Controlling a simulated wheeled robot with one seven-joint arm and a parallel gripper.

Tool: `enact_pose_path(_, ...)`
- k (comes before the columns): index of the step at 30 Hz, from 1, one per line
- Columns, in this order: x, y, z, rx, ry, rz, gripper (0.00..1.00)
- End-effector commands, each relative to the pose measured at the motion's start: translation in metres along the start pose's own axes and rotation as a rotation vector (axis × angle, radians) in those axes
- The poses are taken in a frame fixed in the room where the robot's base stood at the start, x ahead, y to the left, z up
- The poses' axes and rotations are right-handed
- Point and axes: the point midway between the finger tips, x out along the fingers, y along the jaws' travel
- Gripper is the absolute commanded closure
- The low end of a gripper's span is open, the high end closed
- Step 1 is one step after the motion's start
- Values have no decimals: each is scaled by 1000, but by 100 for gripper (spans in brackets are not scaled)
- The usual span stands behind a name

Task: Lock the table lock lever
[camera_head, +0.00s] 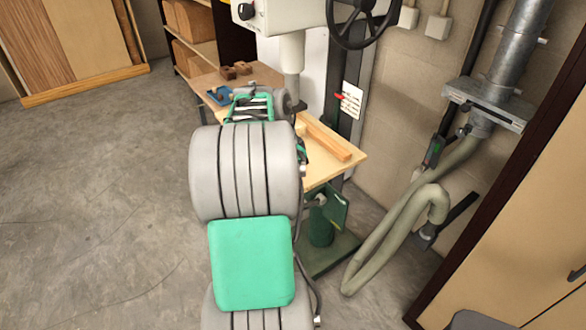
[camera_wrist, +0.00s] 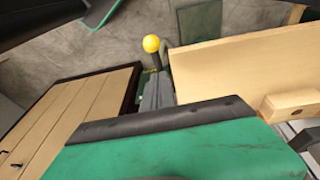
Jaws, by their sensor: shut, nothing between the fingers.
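A lever with a yellow ball knob (camera_wrist: 151,43) and a short dark stem shows in the wrist view, upper middle, beside the near edge of a pale wooden tabletop (camera_wrist: 230,65). The stem stands above a grey part (camera_wrist: 157,92). The knob is clear of any finger. In the head view the wooden table (camera_head: 345,160) stands beyond my arm, and I cannot make out the lever there. My gripper is shut and empty; my arm hides most of it in the head view. Dark parts cross the upper corners of the wrist view, but the fingertips are not clear.
A green surface with a dark edge strip (camera_wrist: 160,122) fills the bottom of the wrist view. A wooden fence (camera_head: 325,140) lies on the table. A machine with a black handwheel (camera_head: 362,18) stands above. A hose (camera_head: 395,235) hangs right. Floor at left (camera_head: 90,210) is clear.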

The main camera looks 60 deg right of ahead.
Motion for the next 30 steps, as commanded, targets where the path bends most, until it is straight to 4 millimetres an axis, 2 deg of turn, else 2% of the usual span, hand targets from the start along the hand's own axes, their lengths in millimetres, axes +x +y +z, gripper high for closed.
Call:
enact_pose_path(6,43,3,4,-2,-3,4,100)
enact_pose_path(12,66,5,13,-1,-1,0,100)
enact_pose_path(30,77,9,12,14,26,3,100)
